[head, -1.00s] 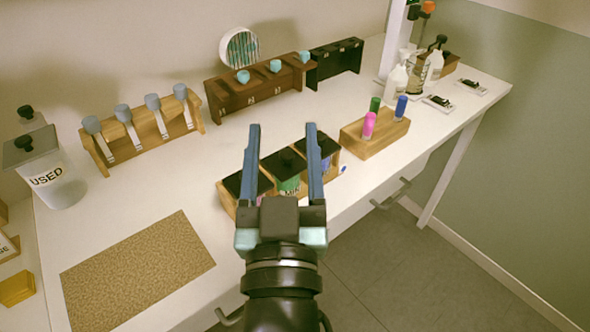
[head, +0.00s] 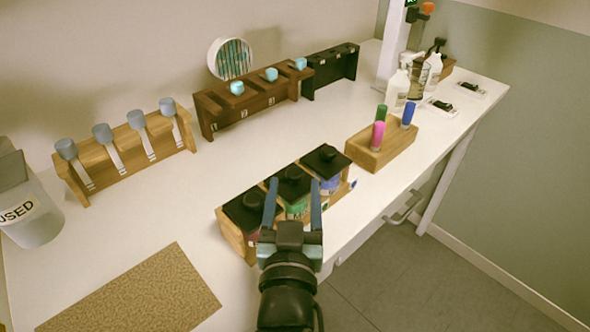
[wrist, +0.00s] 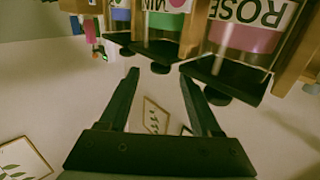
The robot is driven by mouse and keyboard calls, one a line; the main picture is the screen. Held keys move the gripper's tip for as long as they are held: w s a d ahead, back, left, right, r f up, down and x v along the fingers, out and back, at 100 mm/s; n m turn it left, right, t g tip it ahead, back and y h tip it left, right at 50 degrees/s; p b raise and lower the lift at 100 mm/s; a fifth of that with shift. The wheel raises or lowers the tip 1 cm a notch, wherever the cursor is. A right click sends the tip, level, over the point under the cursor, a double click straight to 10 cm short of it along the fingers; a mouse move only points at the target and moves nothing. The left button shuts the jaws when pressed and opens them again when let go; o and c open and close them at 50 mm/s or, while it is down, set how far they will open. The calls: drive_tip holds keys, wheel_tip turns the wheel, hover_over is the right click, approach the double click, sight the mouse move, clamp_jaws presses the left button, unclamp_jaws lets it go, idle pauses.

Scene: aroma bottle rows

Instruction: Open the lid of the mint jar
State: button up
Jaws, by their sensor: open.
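The mint jar (head: 297,208) has a green body and a black lid (head: 289,186) with a round knob (head: 291,172). It sits in the middle of a wooden rack (head: 237,239), its lid on. In the wrist view, which looks upside down, its label (wrist: 164,21) reads "MIN" in part, and its lid (wrist: 155,48) and knob (wrist: 160,68) point down. My gripper (head: 293,190) is open and empty on the near side of this jar. In the wrist view the knob lies ahead, between the fingertips (wrist: 158,76); no contact is visible.
The rose jar (wrist: 238,32) stands on one side and a blue-bodied jar (head: 328,184) on the other, both with black lids. A wooden block with coloured vials (head: 367,158) stands to the right. A cork-coloured mat (head: 150,290) lies left; the table between is clear.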

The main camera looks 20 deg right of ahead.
sight(295, 179)
drive_tip(key=shift+x, duration=2.3)
clamp_jaws()
